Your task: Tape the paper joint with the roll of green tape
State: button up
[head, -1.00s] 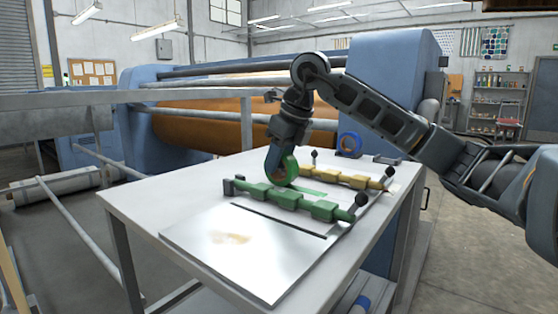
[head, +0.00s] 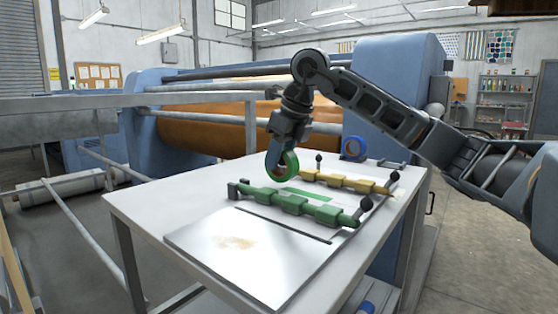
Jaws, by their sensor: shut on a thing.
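My gripper (head: 279,158) is shut on the roll of green tape (head: 291,163) and holds it upright, above the far side of the green clamp bar. A strip of green tape (head: 306,195) lies flat between the green clamp bar (head: 292,203) and the yellow clamp bar (head: 345,181). It lies over the place between the bars, where the paper joint itself is hard to make out. The roll appears apart from the strip, with a gap between them.
The white table (head: 150,207) carries a shiny metal plate (head: 262,262) with a brownish stain and a dark slot. A blue roll (head: 353,148) stands at the table's far right. Black knobs (head: 366,203) stick up at the bar ends. The blue press (head: 398,80) stands behind.

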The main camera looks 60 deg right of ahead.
jog(key=shift+r+p, duration=0.7)
jog(key=shift+r, duration=1.6)
